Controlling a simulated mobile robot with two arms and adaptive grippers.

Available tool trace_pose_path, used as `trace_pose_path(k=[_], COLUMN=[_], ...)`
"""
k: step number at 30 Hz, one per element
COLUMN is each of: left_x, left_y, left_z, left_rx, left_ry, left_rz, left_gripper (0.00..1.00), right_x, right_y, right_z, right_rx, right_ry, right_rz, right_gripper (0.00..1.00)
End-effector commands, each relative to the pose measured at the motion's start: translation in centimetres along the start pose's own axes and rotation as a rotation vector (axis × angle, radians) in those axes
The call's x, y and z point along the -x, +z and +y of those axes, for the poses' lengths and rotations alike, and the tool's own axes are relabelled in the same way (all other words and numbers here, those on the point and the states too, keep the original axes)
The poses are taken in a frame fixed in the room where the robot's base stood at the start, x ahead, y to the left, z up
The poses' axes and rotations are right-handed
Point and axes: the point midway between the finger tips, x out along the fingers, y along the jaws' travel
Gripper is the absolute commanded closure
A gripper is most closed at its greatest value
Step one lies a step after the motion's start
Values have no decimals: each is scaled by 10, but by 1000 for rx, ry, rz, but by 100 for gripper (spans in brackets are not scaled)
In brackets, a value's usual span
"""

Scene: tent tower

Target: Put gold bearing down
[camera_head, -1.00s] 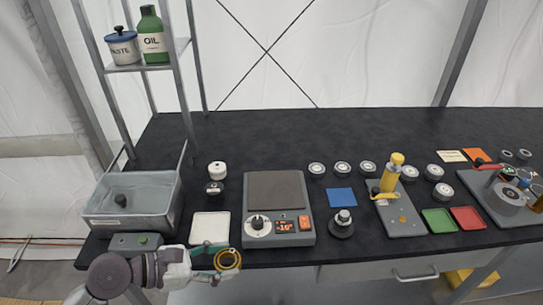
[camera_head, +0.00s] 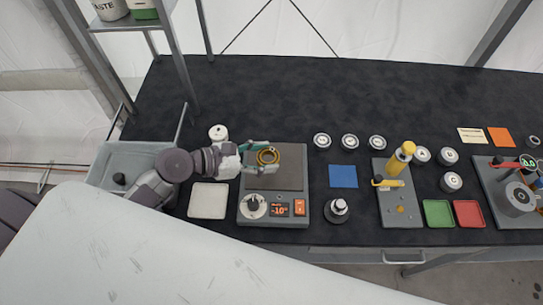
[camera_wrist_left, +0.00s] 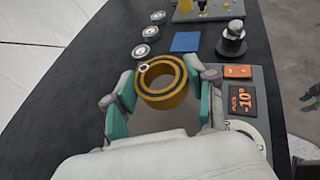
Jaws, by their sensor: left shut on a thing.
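The gold bearing (camera_head: 267,155) is a gold ring with a dark inner band. It is over the dark plate of the grey plate device (camera_head: 275,178), whose display reads -10°. In the left wrist view the bearing (camera_wrist_left: 162,82) sits between the teal-padded fingers of my left gripper (camera_wrist_left: 160,98), which is shut on it. In the head view my left gripper (camera_head: 258,157) reaches in from the left. I cannot tell whether the bearing touches the plate. My right gripper is not in view.
A white square tray (camera_head: 208,200) lies left of the device, and a grey basin (camera_head: 112,160) stands farther left. A blue pad (camera_head: 343,176) and a dark knobbed weight (camera_head: 337,211) are to the right. The back of the black table is clear.

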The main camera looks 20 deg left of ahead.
Motion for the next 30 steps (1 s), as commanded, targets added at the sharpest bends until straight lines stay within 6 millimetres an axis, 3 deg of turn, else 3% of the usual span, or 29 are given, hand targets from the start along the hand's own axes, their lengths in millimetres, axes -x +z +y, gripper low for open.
trace_pose_path(k=[3,9,17,29,30], left_x=[-20,-33,-46,-47,-47], left_y=[-3,-11,-43,-48,-48], left_z=[12,19,19,19,18], left_rx=[1,1,1,0,0], left_ry=[1,0,2,1,0], left_rz=[-3,0,1,0,1], left_gripper=[86,86,86,86,38], right_x=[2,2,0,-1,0], right_y=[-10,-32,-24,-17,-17], right_z=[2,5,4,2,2], right_rx=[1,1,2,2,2], right_ry=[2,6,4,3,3], right_rz=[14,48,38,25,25], right_gripper=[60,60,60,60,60])
